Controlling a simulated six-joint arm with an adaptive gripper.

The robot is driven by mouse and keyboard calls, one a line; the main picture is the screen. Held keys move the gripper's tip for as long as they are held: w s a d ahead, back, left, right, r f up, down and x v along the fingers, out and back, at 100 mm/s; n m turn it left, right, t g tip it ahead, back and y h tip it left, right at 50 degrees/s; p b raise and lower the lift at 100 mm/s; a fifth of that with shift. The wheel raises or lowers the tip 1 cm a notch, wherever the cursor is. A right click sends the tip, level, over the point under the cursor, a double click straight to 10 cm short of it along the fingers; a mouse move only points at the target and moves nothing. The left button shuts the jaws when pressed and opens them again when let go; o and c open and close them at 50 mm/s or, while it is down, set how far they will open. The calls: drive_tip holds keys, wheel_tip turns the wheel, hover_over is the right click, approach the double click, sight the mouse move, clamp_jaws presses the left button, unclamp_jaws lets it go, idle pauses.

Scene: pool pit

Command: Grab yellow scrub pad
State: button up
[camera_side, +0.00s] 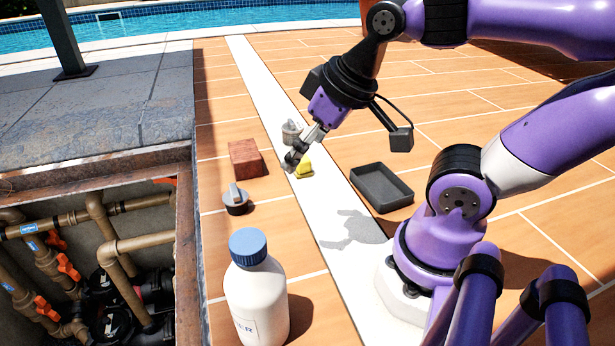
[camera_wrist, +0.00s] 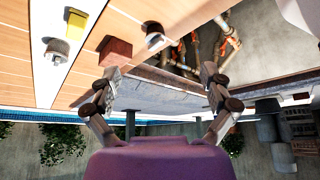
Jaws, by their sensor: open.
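The yellow scrub pad (camera_side: 305,168) lies on the white strip of the deck in the side view, a small wedge-like yellow shape. In the wrist view the yellow pad (camera_wrist: 76,25) is at the upper left, outside the space between the fingers. My gripper (camera_side: 292,160) is just left of the pad in the side view, pointing down and left, and partly overlaps it in the picture. In the wrist view my gripper (camera_wrist: 157,85) is open with nothing between its fingers.
A reddish brick (camera_side: 245,159), a grey knobbed cap (camera_side: 235,200) and a grey fitting (camera_side: 291,131) stand nearby. A dark empty tray (camera_side: 382,187) is to the right. A white bottle (camera_side: 256,298) with a blue cap is in front. The open pipe pit (camera_side: 95,260) lies left.

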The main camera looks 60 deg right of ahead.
drive_tip(key=n+g+y, duration=0.1)
drive_tip(key=n+g, duration=0.3)
drive_tip(key=n, duration=0.6)
hover_over(307, 155)
wheel_tip(307, 155, down, 10)
drive_tip(key=shift+a+f, duration=0.1)
drive_tip(key=shift+f, duration=0.1)
drive_tip(key=f, duration=0.4)
drive_tip(key=w+f, duration=0.1)
drive_tip(key=shift+a+f, duration=0.35)
drive_tip(key=shift+f, duration=0.05)
drive_tip(key=c, duration=1.1)
